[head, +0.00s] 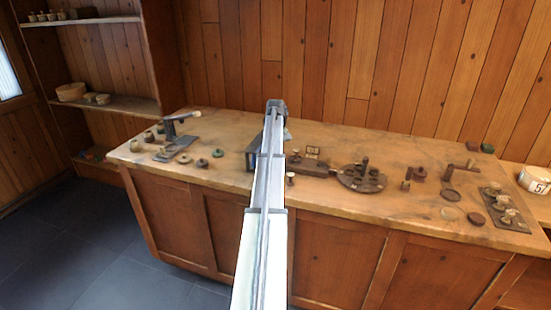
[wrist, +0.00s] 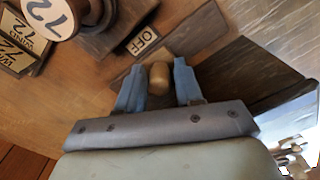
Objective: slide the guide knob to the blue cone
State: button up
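A tan, rounded knob (wrist: 159,77), which looks like the guide knob, stands between the two blue fingers of my gripper (wrist: 160,72) in the wrist view. The fingers are open on either side of it, with what look like narrow gaps. In the head view my gripper (head: 277,106) is over the back middle of the bench, and my arm hides what is under it. I cannot make out a blue cone in either view.
On the wooden bench (head: 225,178) stand a lever stand (head: 180,127) at left, a turntable with pegs (head: 361,180), and a plate of knobs (head: 507,211) at right.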

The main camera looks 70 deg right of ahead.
jog(key=c, duration=0.5)
jog(key=shift+a, duration=1.8)
jog(key=o, duration=0.8)
jog(key=shift+r, duration=0.1)
jog(key=shift+r, duration=3.4)
jog(key=shift+c, duration=0.6)
